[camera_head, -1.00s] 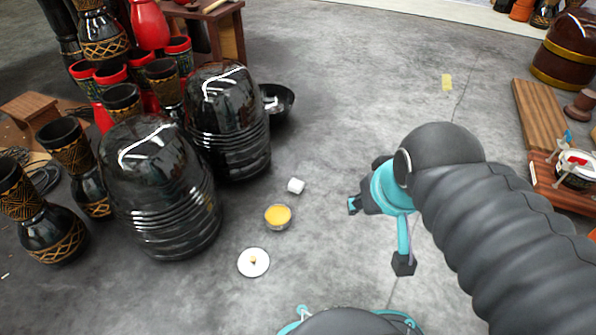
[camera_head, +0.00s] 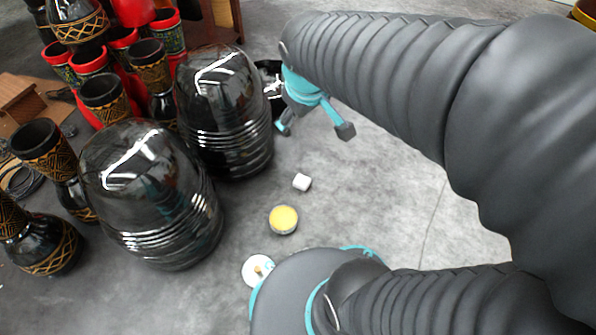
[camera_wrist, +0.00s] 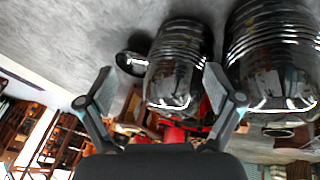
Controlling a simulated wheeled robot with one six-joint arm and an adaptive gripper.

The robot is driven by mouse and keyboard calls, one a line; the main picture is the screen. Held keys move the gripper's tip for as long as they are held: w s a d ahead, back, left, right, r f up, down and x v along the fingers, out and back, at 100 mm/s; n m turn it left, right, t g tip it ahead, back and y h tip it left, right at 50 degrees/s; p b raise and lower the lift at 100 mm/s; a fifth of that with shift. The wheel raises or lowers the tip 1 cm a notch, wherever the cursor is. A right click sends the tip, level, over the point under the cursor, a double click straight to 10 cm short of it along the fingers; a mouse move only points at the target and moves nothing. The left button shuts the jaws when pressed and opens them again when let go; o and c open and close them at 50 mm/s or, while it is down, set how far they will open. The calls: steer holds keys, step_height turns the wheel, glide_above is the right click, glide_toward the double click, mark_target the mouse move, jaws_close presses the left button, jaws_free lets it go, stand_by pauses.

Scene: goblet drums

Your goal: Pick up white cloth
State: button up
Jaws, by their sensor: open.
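A black bowl (camera_head: 262,68) stands on the floor behind the dark glossy barrel-shaped drum, partly hidden by my arm. A whitish thing (camera_head: 273,88) lies in it, perhaps the white cloth, too small to tell. The bowl (camera_wrist: 122,55) also shows in the wrist view, left of the drums, with a pale patch inside. A small white cylinder-like object (camera_head: 302,182) lies on the floor in front of the drums; I cannot tell whether it is cloth. My gripper (camera_head: 314,130) is open and empty, just right of the bowl and above the floor. Its spread fingers show in the wrist view (camera_wrist: 160,88).
Two large glossy black drums (camera_head: 150,195) (camera_head: 225,115) stand left of my gripper. Several goblet drums (camera_head: 45,150) crowd the far left. A yellow-topped tin (camera_head: 283,219) and a white lid (camera_head: 257,269) lie in front.

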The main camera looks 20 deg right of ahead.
steer(key=w+d+f+n+g+h+p, duration=0.1)
steer(key=w+d+f+n+p, duration=0.15)
steer(key=w, duration=0.35)
steer(key=w+d+f+n+p, duration=0.1)
steer(key=w+f+n, duration=0.1)
steer(key=w+n, duration=0.3)
steer(key=n+g+y+p, duration=0.1)
steer(key=n+g+p, duration=0.2)
steer(key=n+p, duration=0.85)
glide_above(302, 180)
steer(key=b, duration=0.4)
steer(key=f+n, duration=0.1)
steer(key=f, duration=1.3)
steer(key=f+n, duration=0.1)
steer(key=f, duration=1.4)
steer(key=a+f+n, duration=0.1)
steer(key=f, duration=1.4)
steer(key=shift+w+f, duration=0.1)
steer(key=f, duration=0.2)
steer(key=d+f+b, duration=0.1)
steer(key=f, duration=0.1)
steer(key=shift+s, duration=0.2)
steer(key=shift+f, duration=0.6)
steer(key=shift+w, duration=0.1)
